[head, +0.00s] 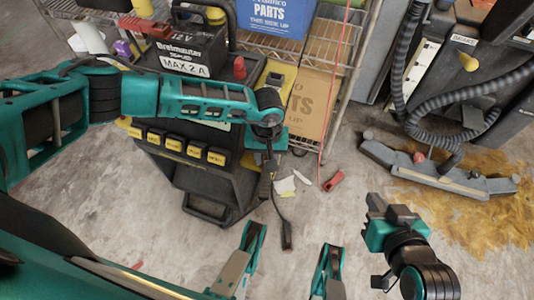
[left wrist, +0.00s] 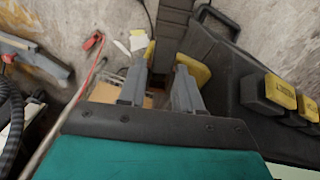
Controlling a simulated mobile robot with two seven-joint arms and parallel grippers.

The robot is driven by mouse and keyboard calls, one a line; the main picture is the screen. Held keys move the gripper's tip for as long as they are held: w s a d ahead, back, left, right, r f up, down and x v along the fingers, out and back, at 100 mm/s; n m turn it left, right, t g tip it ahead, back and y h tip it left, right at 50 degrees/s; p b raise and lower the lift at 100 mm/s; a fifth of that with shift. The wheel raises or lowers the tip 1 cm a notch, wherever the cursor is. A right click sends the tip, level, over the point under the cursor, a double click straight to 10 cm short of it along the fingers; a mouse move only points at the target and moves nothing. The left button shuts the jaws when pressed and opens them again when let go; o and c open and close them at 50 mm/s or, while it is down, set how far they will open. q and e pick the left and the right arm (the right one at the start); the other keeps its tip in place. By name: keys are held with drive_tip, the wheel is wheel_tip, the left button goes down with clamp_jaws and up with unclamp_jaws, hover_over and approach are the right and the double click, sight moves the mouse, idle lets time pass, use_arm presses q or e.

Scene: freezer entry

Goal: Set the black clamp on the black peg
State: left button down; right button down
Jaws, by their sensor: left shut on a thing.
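My left gripper (head: 267,148) points down at the cart's right side. Its two grey fingers (left wrist: 160,82) show in the left wrist view with a dark part between them. It is shut on the black clamp (head: 266,180), which hangs below it, above the floor, with its dark end lower down. A short dark stub (head: 275,79) on the cart's yellow panel may be the black peg; a red one (head: 239,68) stands left of it. My right gripper (head: 386,215) is low on the right, away from the cart; its jaw opening is unclear.
The black cart (head: 200,185) carries a battery (head: 190,50) and yellow-labelled boxes. A wire shelf with cartons (head: 312,103) stands behind it. A red clamp (head: 333,181) and paper scraps (head: 286,186) lie on the floor. A hosed machine (head: 440,176) stands right over a yellow spill.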

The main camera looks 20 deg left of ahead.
use_arm(q)
drive_tip(key=shift+f, duration=0.35)
drive_tip(key=c, duration=1.1)
unclamp_jaws()
drive_tip(key=o, duration=0.4)
use_arm(e)
drive_tip(key=shift+w+r, duration=0.2)
drive_tip(key=shift+w, duration=0.05)
use_arm(q)
wheel_tip(320, 180, up, 6)
drive_tip(key=shift+f+p, duration=0.2)
drive_tip(key=shift+p, duration=0.95)
wheel_tip(320, 180, up, 7)
drive_tip(key=shift+r+p, duration=0.2)
drive_tip(key=shift+p, duration=0.75)
use_arm(e)
drive_tip(key=shift+s+d+r, duration=0.2)
drive_tip(key=shift+d+r, duration=0.1)
drive_tip(key=shift+r, duration=0.15)
drive_tip(key=shift+s+d+r, duration=0.2)
drive_tip(key=shift+d+r, duration=0.1)
drive_tip(key=shift+r, duration=0.15)
